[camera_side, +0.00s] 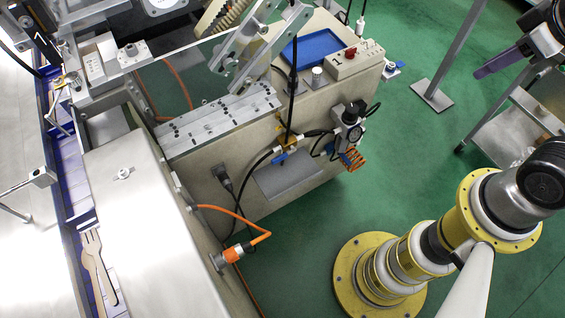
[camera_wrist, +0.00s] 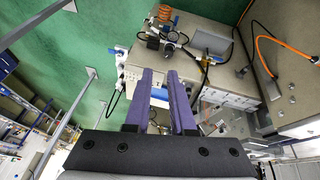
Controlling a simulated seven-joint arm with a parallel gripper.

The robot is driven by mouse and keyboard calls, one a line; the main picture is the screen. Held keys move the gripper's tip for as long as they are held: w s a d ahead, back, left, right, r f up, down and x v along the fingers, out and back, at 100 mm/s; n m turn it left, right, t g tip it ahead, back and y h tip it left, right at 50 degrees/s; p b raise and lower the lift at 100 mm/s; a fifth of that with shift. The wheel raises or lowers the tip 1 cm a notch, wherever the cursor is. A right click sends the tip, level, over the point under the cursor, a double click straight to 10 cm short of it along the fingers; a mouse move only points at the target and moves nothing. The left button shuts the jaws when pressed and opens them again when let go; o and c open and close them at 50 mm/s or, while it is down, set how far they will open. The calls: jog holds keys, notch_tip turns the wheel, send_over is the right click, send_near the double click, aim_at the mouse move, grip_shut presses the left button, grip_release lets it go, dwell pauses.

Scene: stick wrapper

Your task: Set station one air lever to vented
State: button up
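A small blue lever (camera_side: 280,158) sits on a brass valve (camera_side: 289,144) on the side of the beige machine base, above a grey plate. Hoses run from the valve. In the wrist view the lever (camera_wrist: 217,58) is a small blue patch; its exact angle is too small to tell. A box marked 1 (camera_side: 341,64) with red buttons stands on top of the base. My gripper (camera_side: 482,73) is at the upper right of the side view, well apart from the valve. In the wrist view its two purple fingers (camera_wrist: 159,73) have a gap between them, with nothing held.
An air regulator (camera_side: 349,125) with an orange coiled hose juts from the base right of the valve. Another blue-handled fitting (camera_side: 394,68) sits at the base's far end. A metal post (camera_side: 448,55) stands nearby. Green floor (camera_side: 400,150) lies open between my arm and the base.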

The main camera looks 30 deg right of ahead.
jog(key=w+f+n+h, duration=0.1)
jog(key=w, duration=0.1)
jog(key=w+f+n+h, duration=0.1)
jog(key=w+n, duration=0.1)
jog(key=w, duration=0.1)
jog(key=w+d+f+n+g+h, duration=0.1)
jog(key=w+n, duration=0.1)
jog(key=shift+w+f, duration=0.15)
jog(key=shift+w, duration=0.15)
grip_shut()
jog(key=w+a+f+n+t+h, duration=0.3)
jog(key=w+a+f+n+t, duration=0.1)
jog(key=w+a+f+n, duration=0.85)
jog(key=s+a+f+n+t+y, duration=0.1)
jog(key=s+a+f+n+y, duration=0.1)
jog(key=a+f+n, duration=0.3)
jog(key=s+a+f+n+y, duration=0.2)
jog(key=a+f+n, duration=0.3)
jog(key=f, duration=0.6)
jog(key=s+a+f+n+t+y, duration=0.1)
jog(key=a+f+n+y, duration=0.2)
jog(key=a+f+n, duration=0.2)
notch_tip(320, 180, down, 4)
jog(key=shift+s+f+n+t, duration=0.1)
jog(key=shift+s+n+t, duration=0.25)
jog(key=shift+n, duration=0.6)
